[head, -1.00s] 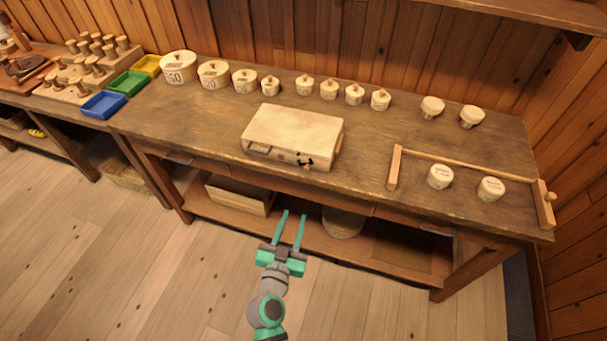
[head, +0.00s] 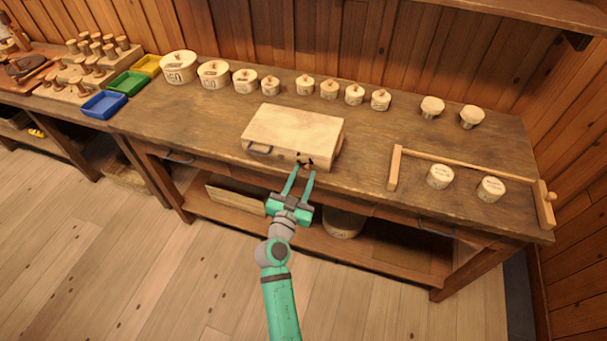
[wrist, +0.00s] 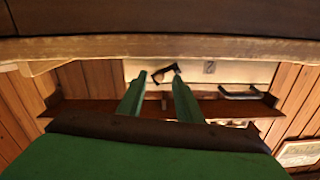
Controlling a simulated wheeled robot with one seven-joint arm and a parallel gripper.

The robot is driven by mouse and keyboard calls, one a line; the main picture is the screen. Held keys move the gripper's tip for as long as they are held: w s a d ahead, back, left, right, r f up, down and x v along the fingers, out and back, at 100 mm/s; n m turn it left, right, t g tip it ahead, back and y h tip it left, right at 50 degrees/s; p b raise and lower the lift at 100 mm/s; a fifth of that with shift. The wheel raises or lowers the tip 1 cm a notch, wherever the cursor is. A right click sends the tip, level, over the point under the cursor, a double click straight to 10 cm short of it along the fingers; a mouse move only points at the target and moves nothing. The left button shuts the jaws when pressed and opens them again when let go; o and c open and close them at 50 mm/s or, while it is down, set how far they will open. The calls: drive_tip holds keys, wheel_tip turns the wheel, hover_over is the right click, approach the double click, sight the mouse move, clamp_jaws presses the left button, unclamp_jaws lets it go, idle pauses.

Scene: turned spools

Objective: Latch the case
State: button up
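The case (head: 290,132) is a pale wooden box lying flat near the bench's front edge, its lid down. Its front carries a dark handle (head: 259,150) at the left and a small dark latch (head: 305,160) with a wooden knob right of the middle. My gripper (head: 302,171) is open and empty, its green fingers pointing at the latch from the front. In the wrist view, the latch (wrist: 175,69) and its round knob (wrist: 157,76) show at and just beyond the fingertips (wrist: 158,80), tilted. I cannot tell whether the fingers touch anything.
The case stands on the wooden bench (head: 210,120). Lidded round boxes (head: 214,74) line its back. A wooden rail frame (head: 395,168) and two small tubs (head: 440,177) stand at the right. Coloured trays (head: 103,104) lie at the left. Bench around the case is clear.

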sight(303, 155)
drive_tip(key=shift+w+d, duration=0.2)
drive_tip(key=shift+w, duration=0.4)
clamp_jaws()
drive_tip(key=shift+n, duration=0.3)
drive_tip(key=n, duration=0.2)
drive_tip(key=r+n, duration=0.1)
drive_tip(key=n, duration=0.3)
drive_tip(key=shift+w+a+r, duration=0.1)
drive_tip(key=shift+a+r, duration=0.25)
drive_tip(key=n, duration=0.3)
drive_tip(key=a+r+n, duration=0.1)
drive_tip(key=n, duration=0.1)
drive_tip(key=shift+w+a+n, duration=0.1)
drive_tip(key=shift+w+n, duration=0.05)
drive_tip(key=shift+n, duration=0.15)
unclamp_jaws()
